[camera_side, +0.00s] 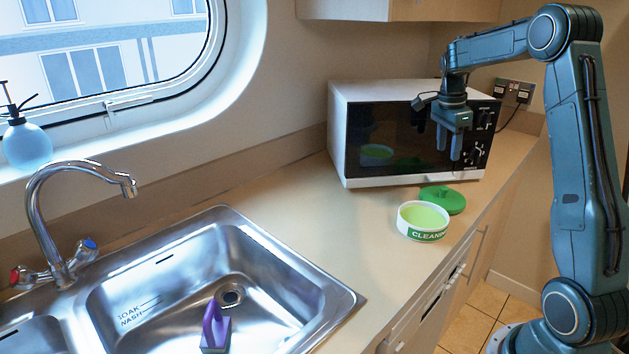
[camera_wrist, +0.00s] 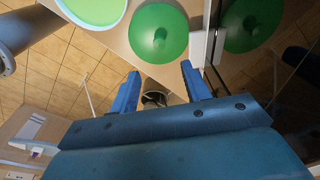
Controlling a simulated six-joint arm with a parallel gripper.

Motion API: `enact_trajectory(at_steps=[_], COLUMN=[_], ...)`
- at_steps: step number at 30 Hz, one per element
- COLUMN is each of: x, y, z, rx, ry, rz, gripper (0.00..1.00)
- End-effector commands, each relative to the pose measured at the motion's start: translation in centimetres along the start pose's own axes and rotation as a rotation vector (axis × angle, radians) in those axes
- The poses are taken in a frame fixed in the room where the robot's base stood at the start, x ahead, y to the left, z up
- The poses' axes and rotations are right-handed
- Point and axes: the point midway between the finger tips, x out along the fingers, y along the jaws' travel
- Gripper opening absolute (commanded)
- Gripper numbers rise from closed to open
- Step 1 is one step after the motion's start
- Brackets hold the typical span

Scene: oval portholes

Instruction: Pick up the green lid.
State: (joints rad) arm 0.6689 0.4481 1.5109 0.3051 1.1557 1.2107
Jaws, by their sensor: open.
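The green lid (camera_side: 442,200) is round with a raised knob and lies on the counter in front of the microwave, just behind a white tub. In the wrist view the lid (camera_wrist: 158,33) is at the top centre, beyond the fingertips. My gripper (camera_side: 448,152) hangs above the counter in front of the microwave door, higher than the lid and apart from it. Its two blue fingers point down, and in the wrist view my gripper (camera_wrist: 162,82) is open with nothing between the fingers.
The white tub (camera_side: 423,221), labelled "CLEAN" with green inside, stands against or very near the lid. The microwave (camera_side: 400,135) stands close behind, its dark door mirroring lid and tub. A steel sink (camera_side: 200,270) holds a purple-handled brush (camera_side: 215,330). The counter's front edge is near.

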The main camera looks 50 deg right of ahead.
Motion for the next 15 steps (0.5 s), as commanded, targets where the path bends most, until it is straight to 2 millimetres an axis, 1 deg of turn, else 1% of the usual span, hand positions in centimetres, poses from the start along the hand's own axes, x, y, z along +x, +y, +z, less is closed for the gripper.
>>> enact_trajectory(at_steps=[9, 12, 15], x=[4.7, 6.0, 6.8], y=[0.1, 0.1, 0.1], z=[0.0, 0.0, 0.0], rx=[0.001, -0.001, -0.001], ry=[-0.002, -0.001, -0.001], rz=[0.004, 0.003, 0.002], gripper=[0.47, 0.47, 0.47])
